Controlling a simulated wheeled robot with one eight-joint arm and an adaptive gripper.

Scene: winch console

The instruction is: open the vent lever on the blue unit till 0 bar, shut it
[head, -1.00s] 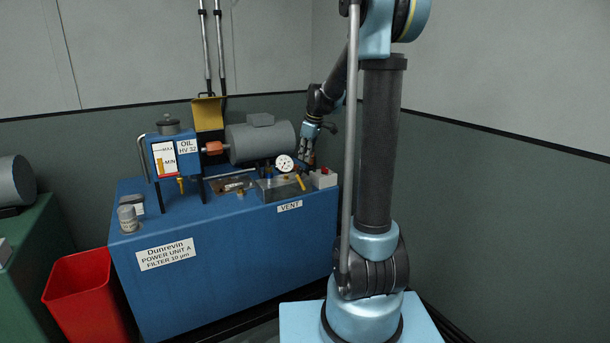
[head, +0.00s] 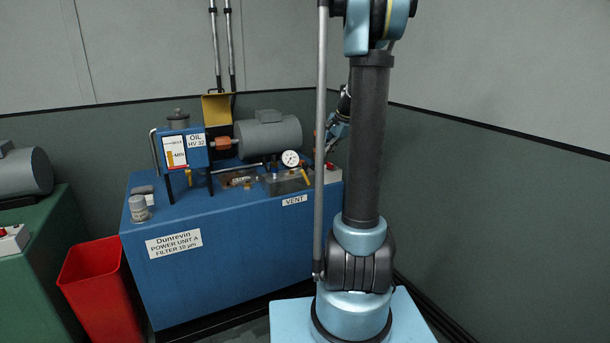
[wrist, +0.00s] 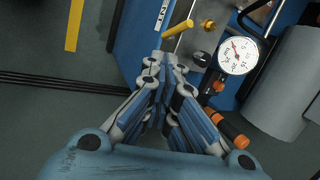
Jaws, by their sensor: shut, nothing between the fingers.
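The blue unit (head: 235,240) stands left of my arm in the head view and carries a VENT label (head: 295,200). The yellow vent lever (head: 306,178) is on its top near the front edge, below a round white gauge (head: 290,158). In the wrist view the yellow lever (wrist: 178,30) lies just beyond the fingertips of my gripper (wrist: 166,62), apparently apart from them. The gripper is shut and empty. The gauge (wrist: 237,55) is up and right of it; I cannot read its value surely. In the head view my arm mostly hides the gripper.
A grey motor (head: 268,135), an oil tank (head: 183,150) and a white box with a red button (head: 328,172) sit on the unit. A red bin (head: 100,285) stands left of it, beside a green unit (head: 45,245). A wall is behind and right.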

